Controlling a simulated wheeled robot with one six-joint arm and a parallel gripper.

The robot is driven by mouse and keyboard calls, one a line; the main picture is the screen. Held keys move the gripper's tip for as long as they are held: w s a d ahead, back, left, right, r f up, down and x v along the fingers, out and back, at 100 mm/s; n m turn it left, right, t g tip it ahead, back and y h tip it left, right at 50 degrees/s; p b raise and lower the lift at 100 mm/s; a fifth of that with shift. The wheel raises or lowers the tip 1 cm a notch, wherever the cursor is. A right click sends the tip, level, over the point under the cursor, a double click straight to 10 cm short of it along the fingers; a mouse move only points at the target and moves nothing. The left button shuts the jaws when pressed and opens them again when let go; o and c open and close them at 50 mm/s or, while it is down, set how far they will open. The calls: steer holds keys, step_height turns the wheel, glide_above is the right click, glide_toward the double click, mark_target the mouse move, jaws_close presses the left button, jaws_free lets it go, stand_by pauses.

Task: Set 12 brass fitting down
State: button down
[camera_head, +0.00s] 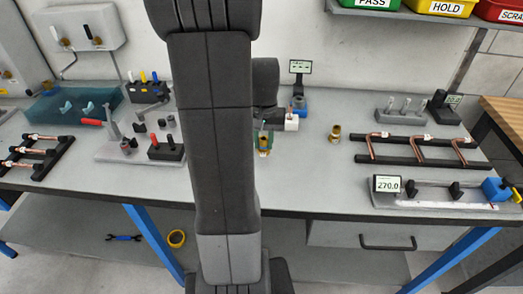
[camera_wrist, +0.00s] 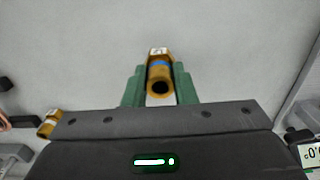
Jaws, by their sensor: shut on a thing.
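A brass fitting (camera_wrist: 159,73) with a blue band and a small white tag sits between the green fingers of my gripper (camera_wrist: 159,88) in the wrist view. My gripper is shut on it, and the fitting's open round end faces the camera. In the head view my gripper (camera_head: 263,143) and the held fitting (camera_head: 264,149) show just right of my arm, over the grey bench. I cannot tell whether the fitting touches the bench. The tag's marking is too small to read. A second brass fitting (camera_head: 335,133) stands on the bench to the right; a brass fitting (camera_wrist: 48,123) shows at the wrist view's left.
A grey plate with black blocks (camera_head: 115,150) lies left of my arm. A small display (camera_head: 300,67) stands at the back. Bare bench surrounds the second fitting.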

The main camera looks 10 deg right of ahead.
mark_target(263, 150)
steer(key=shift+f, duration=1.85)
steer(key=shift+f, duration=0.1)
steer(key=shift+f, duration=0.15)
steer(key=c, duration=1.2)
jaws_free()
step_height(263, 150, up, 12)
steer(key=shift+r, duration=0.25)
